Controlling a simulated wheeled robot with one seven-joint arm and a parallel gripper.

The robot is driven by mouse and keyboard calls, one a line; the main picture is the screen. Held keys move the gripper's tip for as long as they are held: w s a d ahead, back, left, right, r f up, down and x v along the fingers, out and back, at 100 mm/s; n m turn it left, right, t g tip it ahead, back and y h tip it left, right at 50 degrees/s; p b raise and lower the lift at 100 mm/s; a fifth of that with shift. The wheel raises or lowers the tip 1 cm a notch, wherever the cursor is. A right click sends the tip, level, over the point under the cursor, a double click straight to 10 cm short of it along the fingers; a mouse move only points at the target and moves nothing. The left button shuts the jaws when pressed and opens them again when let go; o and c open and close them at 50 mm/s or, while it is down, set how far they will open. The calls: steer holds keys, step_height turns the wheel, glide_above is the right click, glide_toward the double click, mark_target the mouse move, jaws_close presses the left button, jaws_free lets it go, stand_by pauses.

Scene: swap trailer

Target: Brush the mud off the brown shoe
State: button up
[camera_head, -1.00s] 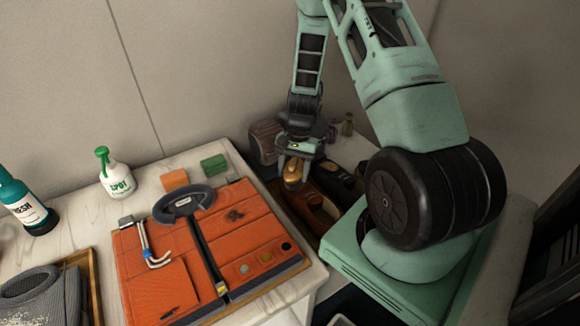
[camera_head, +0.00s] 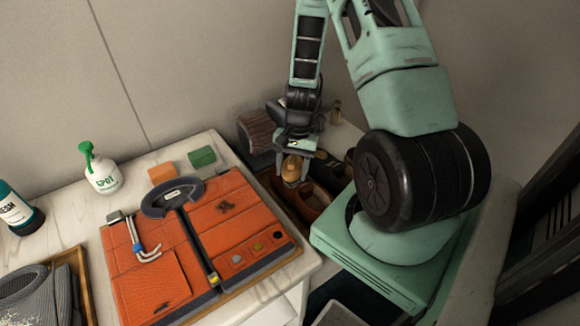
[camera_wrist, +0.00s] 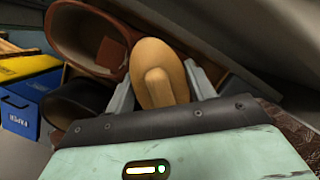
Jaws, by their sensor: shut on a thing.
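My gripper (camera_head: 293,155) is shut on a tan, oval wooden brush (camera_wrist: 160,75) with a raised grip on its back. The brush also shows between the fingers in the head view (camera_head: 292,169). The brown shoe (camera_head: 313,207) sits just below and beside the brush, partly hidden by the gripper. In the wrist view the brown shoe (camera_wrist: 110,55) is at the upper left, its opening facing the camera. The bristles are hidden, so I cannot tell whether they touch the shoe. I cannot make out mud on it.
A black shoe (camera_wrist: 75,105) lies beside the brown one. A brown ribbed object (camera_head: 257,131) stands behind my gripper. A blue and yellow box (camera_wrist: 30,95) is at the wrist view's left. The table at left holds an orange board (camera_head: 150,285) and a spray bottle (camera_head: 101,170).

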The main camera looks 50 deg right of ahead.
mark_target(292, 163)
steer(key=shift+s+a+f, duration=0.2)
steer(key=shift+s, duration=0.45)
steer(key=p+v, duration=0.1)
steer(key=v, duration=0.1)
steer(key=p+v, duration=0.2)
steer(key=a+p+v, duration=0.1)
steer(key=p+v, duration=0.1)
steer(key=shift+w+a+r, duration=0.1)
steer(key=shift+w+r, duration=0.1)
steer(key=shift+w, duration=0.05)
steer(key=shift+w+r+p, duration=0.2)
steer(key=shift+r+p, duration=1.25)
steer(key=shift+r, duration=0.1)
steer(key=shift+f, duration=0.1)
